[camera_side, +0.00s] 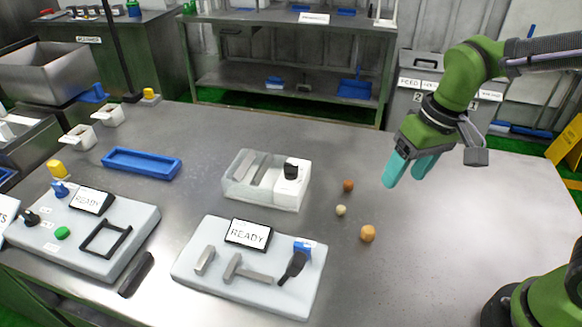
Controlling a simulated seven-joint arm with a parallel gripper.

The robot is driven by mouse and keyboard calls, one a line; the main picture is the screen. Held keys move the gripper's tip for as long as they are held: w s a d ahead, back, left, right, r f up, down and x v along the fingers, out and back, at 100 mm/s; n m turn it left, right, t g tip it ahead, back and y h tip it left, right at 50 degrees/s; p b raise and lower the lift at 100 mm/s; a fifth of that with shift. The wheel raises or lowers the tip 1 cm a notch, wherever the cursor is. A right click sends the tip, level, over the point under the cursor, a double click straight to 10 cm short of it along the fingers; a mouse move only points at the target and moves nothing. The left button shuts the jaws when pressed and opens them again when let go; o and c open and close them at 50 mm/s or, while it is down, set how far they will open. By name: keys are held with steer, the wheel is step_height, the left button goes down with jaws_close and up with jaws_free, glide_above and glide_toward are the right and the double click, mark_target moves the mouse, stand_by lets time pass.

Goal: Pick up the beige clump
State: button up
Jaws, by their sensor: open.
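The beige clump (341,210) is the small pale ball on the grey metal table (450,240), right of centre. A brown-orange clump (348,185) lies just behind it. A larger tan-orange clump (368,233) lies in front and to its right. My gripper (405,178) has teal fingers that are open and empty, pointing down. It hangs above the table, up and to the right of the clumps in the picture, apart from them.
A clear-walled tray (233,187) with grey bars and a white block stands left of the clumps. A panel marked READY (195,268) is at the front, another (75,235) at left. A blue tray (141,163) lies behind. The table's right side is free.

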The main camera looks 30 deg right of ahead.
steer(key=w+a+f+g+h, duration=0.1)
steer(key=w+a+f+g, duration=0.1)
glide_above(370, 230)
steer(key=shift+n, duration=0.4)
steer(key=f, duration=1)
steer(key=shift+s+d+f, duration=0.1)
steer(key=shift+s+d, duration=0.05)
steer(key=shift+s, duration=0.1)
steer(key=shift+w+f, duration=0.2)
steer(key=shift+f, duration=2.8)
steer(key=shift+c, duration=0.3)
steer(key=c, duration=1)
